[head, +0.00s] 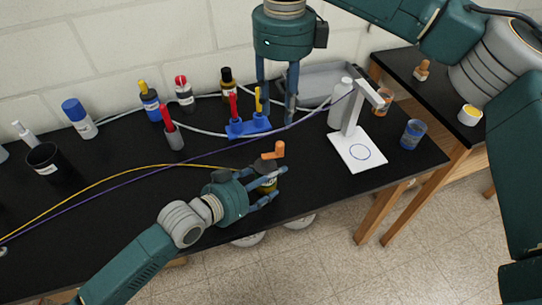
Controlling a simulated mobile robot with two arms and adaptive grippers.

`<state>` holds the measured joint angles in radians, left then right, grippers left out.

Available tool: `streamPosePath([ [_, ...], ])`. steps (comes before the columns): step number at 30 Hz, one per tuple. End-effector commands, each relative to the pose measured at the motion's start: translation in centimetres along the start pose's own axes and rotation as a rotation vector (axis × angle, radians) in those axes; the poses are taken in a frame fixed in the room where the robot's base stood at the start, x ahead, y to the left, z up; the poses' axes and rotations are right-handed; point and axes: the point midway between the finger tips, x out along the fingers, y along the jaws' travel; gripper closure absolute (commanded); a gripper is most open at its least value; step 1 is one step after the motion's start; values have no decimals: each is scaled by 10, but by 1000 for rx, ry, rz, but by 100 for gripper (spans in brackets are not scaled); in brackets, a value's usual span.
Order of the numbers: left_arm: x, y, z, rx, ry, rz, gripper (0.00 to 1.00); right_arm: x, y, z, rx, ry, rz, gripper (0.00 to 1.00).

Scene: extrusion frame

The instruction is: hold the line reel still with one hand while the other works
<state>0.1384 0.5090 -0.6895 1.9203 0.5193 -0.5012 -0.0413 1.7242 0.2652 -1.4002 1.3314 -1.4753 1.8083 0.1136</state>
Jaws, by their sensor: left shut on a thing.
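My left gripper (272,184) is shut on the line reel (268,187), a yellowish, dark-banded body near the table's front edge. An orange crank-like piece (275,150) stands up above it. The gripper's fingers hide much of the reel. My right gripper (276,104) points down from the top, its fingers apart, above the back of the table beside a blue holder. I see nothing between its fingers.
The blue holder (248,128) carries a red and a yellow tool. A white stand (354,148), a blue cup (412,134) and a grey tray (312,82) are to the right. Several bottles line the back left. Yellow and purple lines (110,172) cross the black table (110,205).

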Motion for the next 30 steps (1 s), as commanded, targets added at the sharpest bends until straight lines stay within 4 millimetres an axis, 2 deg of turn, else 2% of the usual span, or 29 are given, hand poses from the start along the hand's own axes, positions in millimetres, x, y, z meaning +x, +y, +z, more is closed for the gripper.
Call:
streamPosePath([
  [4,0,0,0,1,0,0,68,3,-1,-1,3,2,1,65],
  [8,0,0,0,1,0,0,68,16,0,-1,2,3,3,65],
  [21,0,0,0,1,0,0,68,99,0,-2,3,3,3,65],
  [25,0,0,0,1,0,0,68,113,0,-1,3,2,3,65],
  [30,0,0,0,1,0,0,68,120,0,-1,3,2,1,65],
])
